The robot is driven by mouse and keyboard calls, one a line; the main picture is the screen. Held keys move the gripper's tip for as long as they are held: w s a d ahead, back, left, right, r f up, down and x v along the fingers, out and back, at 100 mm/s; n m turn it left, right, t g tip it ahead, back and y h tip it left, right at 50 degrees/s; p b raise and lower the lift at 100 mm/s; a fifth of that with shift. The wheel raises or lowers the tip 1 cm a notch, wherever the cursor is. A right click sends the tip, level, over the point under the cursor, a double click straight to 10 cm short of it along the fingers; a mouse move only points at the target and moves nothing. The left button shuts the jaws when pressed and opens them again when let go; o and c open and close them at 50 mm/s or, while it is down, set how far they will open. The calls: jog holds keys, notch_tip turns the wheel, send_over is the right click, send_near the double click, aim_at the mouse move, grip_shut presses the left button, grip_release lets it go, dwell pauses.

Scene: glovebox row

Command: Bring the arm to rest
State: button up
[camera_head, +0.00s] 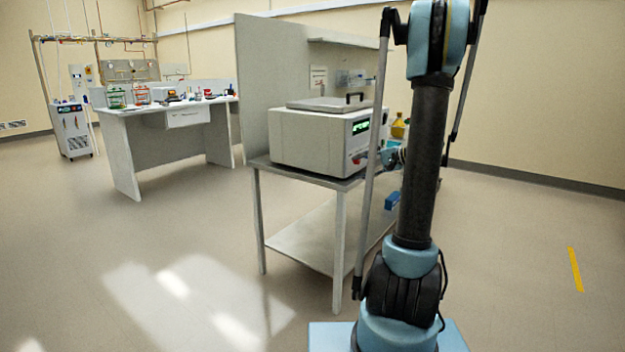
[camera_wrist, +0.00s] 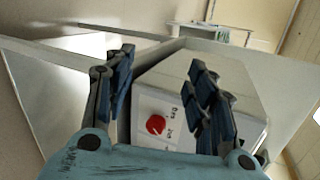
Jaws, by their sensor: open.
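My arm stands upright at the right of the head view, in front of a metal bench. My gripper (camera_wrist: 165,85) shows in the wrist view with its two dark blue fingers spread apart and nothing between them. Beyond the fingers is the white boxy instrument (camera_wrist: 165,108) with a red knob (camera_wrist: 156,124) on its panel. In the head view the instrument (camera_head: 300,140) sits on the bench, with a green display and a black-handled lid on top. The gripper is mostly hidden behind my arm in that view. Whether the fingers touch the instrument I cannot tell.
The bench (camera_head: 262,163) has a lower shelf and a tall grey back panel (camera_head: 262,70). Yellow and green bottles (camera_head: 399,127) stand behind my arm. A white table (camera_head: 125,150) with small items and a wheeled cabinet (camera_head: 72,130) are at left.

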jog(key=s+a+f+n+g+h, duration=0.1)
jog(key=s+a+n+g+h, duration=0.15)
jog(key=s, duration=0.75)
jog(key=s+a+f+n+g+h, duration=0.1)
jog(key=s+a+f+h, duration=0.2)
jog(key=s, duration=0.8)
jog(key=s+d+f+n+h, duration=0.1)
jog(key=s+f+h, duration=0.1)
jog(key=s, duration=0.4)
jog(key=s+d+f+n+h, duration=0.2)
jog(key=s+f, duration=0.1)
jog(key=s, duration=0.4)
jog(key=s+d+f+n+g+h, duration=0.1)
jog(key=s+f+h, duration=0.1)
jog(key=s, duration=0.4)
jog(key=shift+s+d+f, duration=0.3)
jog(key=shift+d+f, duration=0.1)
jog(key=shift+n, duration=0.25)
